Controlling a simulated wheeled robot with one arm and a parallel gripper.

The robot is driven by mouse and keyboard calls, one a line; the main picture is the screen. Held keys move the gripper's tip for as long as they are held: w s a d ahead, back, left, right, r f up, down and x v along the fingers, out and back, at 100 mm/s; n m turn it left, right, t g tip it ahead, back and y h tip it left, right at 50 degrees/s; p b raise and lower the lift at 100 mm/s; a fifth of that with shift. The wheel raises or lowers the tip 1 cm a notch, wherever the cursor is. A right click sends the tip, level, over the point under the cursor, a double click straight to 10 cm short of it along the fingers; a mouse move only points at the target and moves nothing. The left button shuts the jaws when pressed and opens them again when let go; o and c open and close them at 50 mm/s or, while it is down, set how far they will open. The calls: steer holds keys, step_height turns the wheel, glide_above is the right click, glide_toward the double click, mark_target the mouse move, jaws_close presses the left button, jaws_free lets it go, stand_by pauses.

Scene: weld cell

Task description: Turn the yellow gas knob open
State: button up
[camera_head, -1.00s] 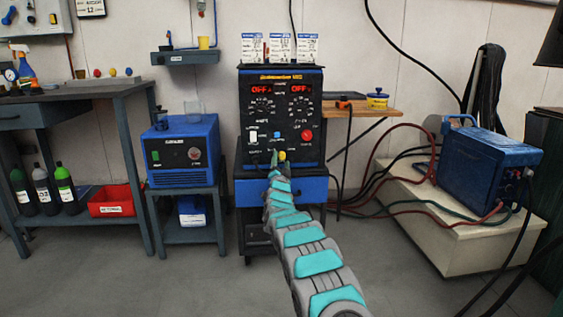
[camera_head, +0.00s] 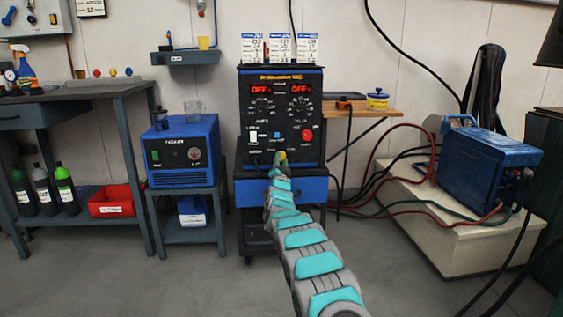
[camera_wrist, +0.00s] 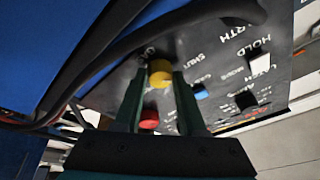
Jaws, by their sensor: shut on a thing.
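The yellow gas knob (camera_head: 283,156) is low on the black front panel of the welder (camera_head: 281,118). My gripper (camera_head: 281,160) is at the panel, with my arm reaching up to it from below. In the wrist view the yellow knob (camera_wrist: 160,72) sits between the tips of my two dark green fingers (camera_wrist: 158,82), which are shut on it. Print beside the knob is partly readable, with "SHUT" to its right. The knob's pointer is too small to tell.
A red knob (camera_head: 307,135), a blue button (camera_head: 277,135) and a white switch (camera_head: 253,137) are near the yellow knob. A dark cable (camera_wrist: 110,70) passes close to my fingers. Both displays read OFF. A blue unit (camera_head: 181,150) stands left.

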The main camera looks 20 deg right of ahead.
jaws_close()
steer(key=shift+m, duration=0.3)
steer(key=m+g+p, duration=0.1)
steer(key=m+p, duration=0.2)
steer(key=m, duration=0.3)
steer(key=r+m+g+p, duration=0.1)
steer(key=m+g+p, duration=0.1)
steer(key=m, duration=0.4)
steer(key=m+g+p, duration=0.2)
steer(key=m+p, duration=0.2)
steer(key=m, duration=0.2)
steer(key=shift+a+r, duration=0.15)
stand_by(0.4)
